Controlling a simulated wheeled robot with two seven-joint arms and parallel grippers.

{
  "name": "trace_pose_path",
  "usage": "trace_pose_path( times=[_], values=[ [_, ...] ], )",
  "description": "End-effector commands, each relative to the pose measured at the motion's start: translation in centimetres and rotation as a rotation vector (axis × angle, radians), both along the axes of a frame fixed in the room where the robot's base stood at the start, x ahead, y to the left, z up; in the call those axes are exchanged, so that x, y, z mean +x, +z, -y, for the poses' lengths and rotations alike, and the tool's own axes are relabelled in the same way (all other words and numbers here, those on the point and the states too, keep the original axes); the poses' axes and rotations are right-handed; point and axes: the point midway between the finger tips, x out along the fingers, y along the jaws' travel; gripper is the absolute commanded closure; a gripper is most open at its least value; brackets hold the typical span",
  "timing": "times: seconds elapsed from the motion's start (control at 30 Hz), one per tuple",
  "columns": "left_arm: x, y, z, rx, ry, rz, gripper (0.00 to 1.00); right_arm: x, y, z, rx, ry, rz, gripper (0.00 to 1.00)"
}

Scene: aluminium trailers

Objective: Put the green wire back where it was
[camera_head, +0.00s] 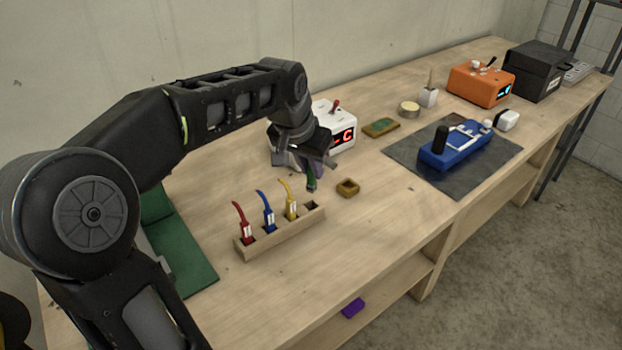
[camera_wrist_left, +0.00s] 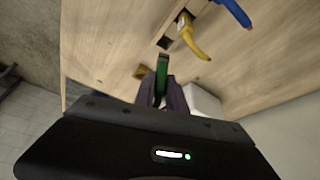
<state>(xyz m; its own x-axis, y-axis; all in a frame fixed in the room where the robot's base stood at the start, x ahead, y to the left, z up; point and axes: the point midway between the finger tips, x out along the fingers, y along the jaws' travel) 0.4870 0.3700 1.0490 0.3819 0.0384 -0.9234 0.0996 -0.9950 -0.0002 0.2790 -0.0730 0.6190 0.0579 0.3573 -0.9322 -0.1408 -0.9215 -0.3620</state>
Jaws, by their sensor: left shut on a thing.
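My left gripper (camera_head: 316,172) is shut on the green wire (camera_head: 311,180) and holds it above the bench, a little behind the right end of the wooden rack (camera_head: 282,234). The rack holds a red wire (camera_head: 246,228), a blue wire (camera_head: 267,215) and a yellow wire (camera_head: 290,203). The slot at its right end (camera_head: 311,206) is empty. In the left wrist view the green wire (camera_wrist_left: 161,78) sits between the fingers, close to the dark empty slot (camera_wrist_left: 164,43) beside the yellow wire (camera_wrist_left: 191,37). My right gripper is not in view.
A small wooden block with a hollow (camera_head: 348,187) stands right of the rack. A white device with a red display (camera_head: 341,131) is behind the gripper. A blue tool (camera_head: 455,146) lies on a dark mat (camera_head: 480,170). A green mat (camera_head: 185,262) lies left of the rack.

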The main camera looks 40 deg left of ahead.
Motion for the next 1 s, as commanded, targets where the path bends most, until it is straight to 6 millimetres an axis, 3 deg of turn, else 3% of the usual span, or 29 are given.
trace_pose_path(
  times=[0.27, 0.87, 0.9, 1.0],
  values=[
    [-0.1, -3.4, 0.0, 0.0, 0.0, -0.003, 1.0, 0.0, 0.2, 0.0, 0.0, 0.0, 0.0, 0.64],
    [0.0, -4.6, 0.0, 0.0, 0.0, -0.001, 1.0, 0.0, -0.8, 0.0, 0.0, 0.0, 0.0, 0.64],
    [0.0, -4.6, 0.0, 0.0, 0.0, -0.001, 0.83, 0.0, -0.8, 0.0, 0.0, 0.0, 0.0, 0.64],
    [0.0, -4.5, 0.0, 0.0, 0.0, -0.001, 0.75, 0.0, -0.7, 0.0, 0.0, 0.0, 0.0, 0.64]
  ],
)
